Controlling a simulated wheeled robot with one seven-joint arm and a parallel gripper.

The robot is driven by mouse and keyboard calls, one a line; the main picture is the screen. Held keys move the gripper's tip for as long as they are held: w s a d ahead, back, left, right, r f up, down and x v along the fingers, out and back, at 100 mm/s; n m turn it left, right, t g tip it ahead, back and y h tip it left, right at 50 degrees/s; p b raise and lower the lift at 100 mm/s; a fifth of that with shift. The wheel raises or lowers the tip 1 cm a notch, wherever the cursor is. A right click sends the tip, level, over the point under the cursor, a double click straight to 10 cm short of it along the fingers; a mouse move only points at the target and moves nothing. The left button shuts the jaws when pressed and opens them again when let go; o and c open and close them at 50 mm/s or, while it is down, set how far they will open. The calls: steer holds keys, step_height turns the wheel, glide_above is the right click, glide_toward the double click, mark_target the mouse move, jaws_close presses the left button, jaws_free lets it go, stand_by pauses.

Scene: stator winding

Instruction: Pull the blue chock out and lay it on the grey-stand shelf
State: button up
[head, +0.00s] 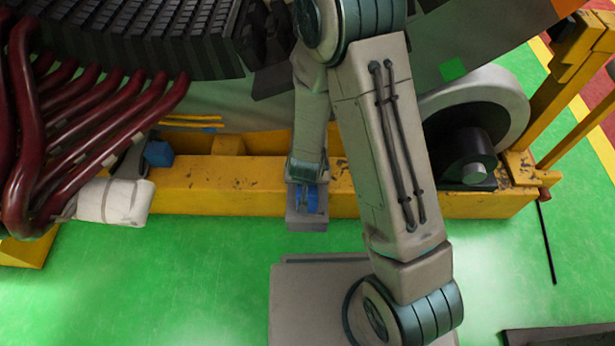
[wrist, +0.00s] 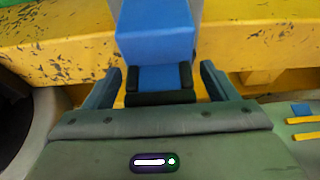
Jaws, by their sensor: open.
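My gripper (head: 307,188) is low in front of the yellow beam in the head view, its fingers pointing down. In the wrist view my gripper (wrist: 161,70) is open, with one dark finger on each side of a blue block, the blue chock (wrist: 155,40). The block has a black part at its near end, and gaps show between it and both fingers. Blue also shows at the gripper in the head view (head: 312,201), above a small grey block (head: 306,224). I cannot tell for sure which grey surface is the stand shelf.
Another blue block (head: 158,153) sits by the yellow beam (head: 215,190) at left. Dark red pipes (head: 75,120) and a white wrapped bundle (head: 113,201) stand left. A large wheel (head: 475,110) is at right. Green floor (head: 180,280) is clear at front left.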

steer(key=p+v, duration=1.1)
steer(key=v, duration=0.2)
steer(key=shift+s, duration=0.1)
